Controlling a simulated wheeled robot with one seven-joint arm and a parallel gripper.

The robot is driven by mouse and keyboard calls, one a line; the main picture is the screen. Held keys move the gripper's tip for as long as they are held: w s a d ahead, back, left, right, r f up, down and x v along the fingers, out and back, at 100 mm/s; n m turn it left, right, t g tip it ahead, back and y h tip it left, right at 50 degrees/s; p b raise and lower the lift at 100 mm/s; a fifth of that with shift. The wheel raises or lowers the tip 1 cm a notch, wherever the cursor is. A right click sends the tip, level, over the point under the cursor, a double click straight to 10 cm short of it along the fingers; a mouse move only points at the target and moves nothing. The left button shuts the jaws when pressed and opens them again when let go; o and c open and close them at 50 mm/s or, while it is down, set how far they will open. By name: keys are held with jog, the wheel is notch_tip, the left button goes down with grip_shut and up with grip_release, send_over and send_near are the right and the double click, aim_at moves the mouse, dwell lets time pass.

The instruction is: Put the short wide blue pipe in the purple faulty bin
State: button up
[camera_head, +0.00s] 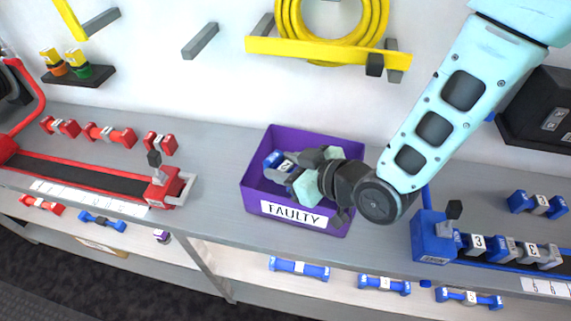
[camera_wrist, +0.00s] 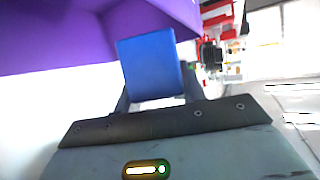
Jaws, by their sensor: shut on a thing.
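The purple bin (camera_head: 257,204) stands on the grey bench and carries a white FAULTY label. My gripper (camera_head: 290,172) is over the bin's opening in the head view, shut on a blue pipe (camera_head: 273,160) with a grey middle. The pipe is at or just inside the bin's left part; I cannot tell whether it touches the bin. In the wrist view one blue end of the pipe (camera_wrist: 152,66) sits between the fingers, with the purple bin wall (camera_wrist: 50,40) behind it. My gripper and wrist hide much of the bin's inside.
Red pipes (camera_head: 109,134) and a red holder lie on the bench at left. A blue holder (camera_head: 431,235) with several blue pipes stands at right. More blue pipes (camera_head: 299,268) lie on the shelf below. A yellow hose (camera_head: 330,30) hangs on the wall.

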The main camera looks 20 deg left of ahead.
jog(key=shift+f, duration=0.3)
jog(key=o, duration=1.1)
jog(key=shift+r+p, duration=0.3)
jog(key=shift+r, duration=0.2)
jog(key=p+v, duration=1.1)
jog(key=v, duration=0.1)
jog(key=shift+r+p, duration=0.15)
jog(key=shift+p, duration=0.25)
